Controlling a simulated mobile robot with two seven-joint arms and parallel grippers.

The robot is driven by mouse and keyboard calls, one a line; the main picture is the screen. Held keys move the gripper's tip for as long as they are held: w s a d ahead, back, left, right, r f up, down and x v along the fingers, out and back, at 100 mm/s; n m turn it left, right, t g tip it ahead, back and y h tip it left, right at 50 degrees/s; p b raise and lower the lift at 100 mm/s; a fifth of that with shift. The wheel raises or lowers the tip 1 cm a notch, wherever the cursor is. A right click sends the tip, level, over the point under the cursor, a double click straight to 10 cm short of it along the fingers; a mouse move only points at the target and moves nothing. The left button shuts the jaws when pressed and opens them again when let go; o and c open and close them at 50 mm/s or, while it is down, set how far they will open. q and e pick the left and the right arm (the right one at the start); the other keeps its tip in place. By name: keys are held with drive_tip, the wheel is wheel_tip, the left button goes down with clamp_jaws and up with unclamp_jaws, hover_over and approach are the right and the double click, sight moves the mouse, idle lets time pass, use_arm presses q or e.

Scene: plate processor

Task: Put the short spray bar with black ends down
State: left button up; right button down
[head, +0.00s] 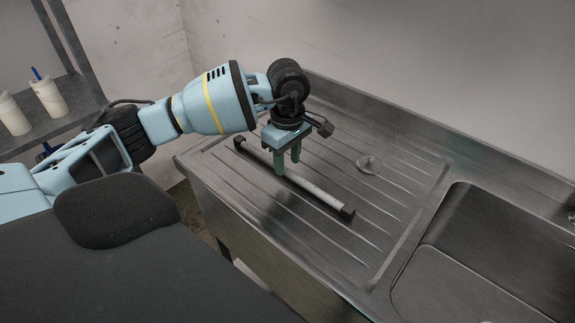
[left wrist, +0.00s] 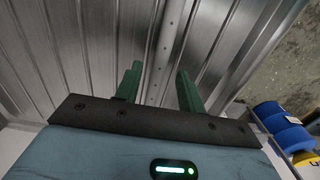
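The short spray bar (head: 315,191), pale with black ends, lies diagonally on the ribbed metal drainboard (head: 395,168), near its front edge. In the left wrist view the spray bar (left wrist: 168,38) shows as a light strip with small holes, running up between my fingers; its black ends are not seen there. My left gripper (head: 287,160) points down over the bar. Its green fingers are apart, one on each side of the bar, with gaps visible between fingers and bar in the left wrist view (left wrist: 158,88). My right gripper is not in view.
A small clear round piece (head: 369,164) lies on the drainboard right of the gripper. A sink basin (head: 480,255) is at the right. A shelf at far left holds white bottles (head: 47,97). Blue rolls (left wrist: 280,125) show at the right of the left wrist view.

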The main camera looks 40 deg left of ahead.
sight(288, 170)
use_arm(q)
wheel_tip(288, 170, up, 10)
drive_tip(key=shift+f, duration=0.15)
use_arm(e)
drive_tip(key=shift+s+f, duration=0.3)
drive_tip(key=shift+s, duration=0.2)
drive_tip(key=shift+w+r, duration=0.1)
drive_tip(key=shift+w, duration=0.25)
